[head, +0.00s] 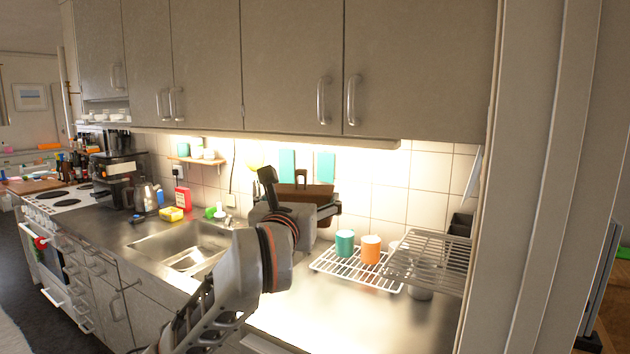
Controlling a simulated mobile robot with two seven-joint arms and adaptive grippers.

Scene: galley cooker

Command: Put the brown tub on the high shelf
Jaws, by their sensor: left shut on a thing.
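My left gripper (299,192) is in the middle of the view, raised above the counter near the tiled wall. It is shut on the brown tub (318,192), which is partly hidden behind the gripper. A small wooden wall shelf (197,160) is on the tiles to the left, with a few small items on it. An open shelf (106,101) with white cups sits under the far-left cabinet. I cannot tell which one is the high shelf. My right gripper is not in view.
Closed wall cabinets (290,70) overhang the counter. A sink (182,245) lies left of my arm. A white rack (357,270) with teal and orange cups stands right, beside a raised wire rack (430,258). The front counter at right is clear.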

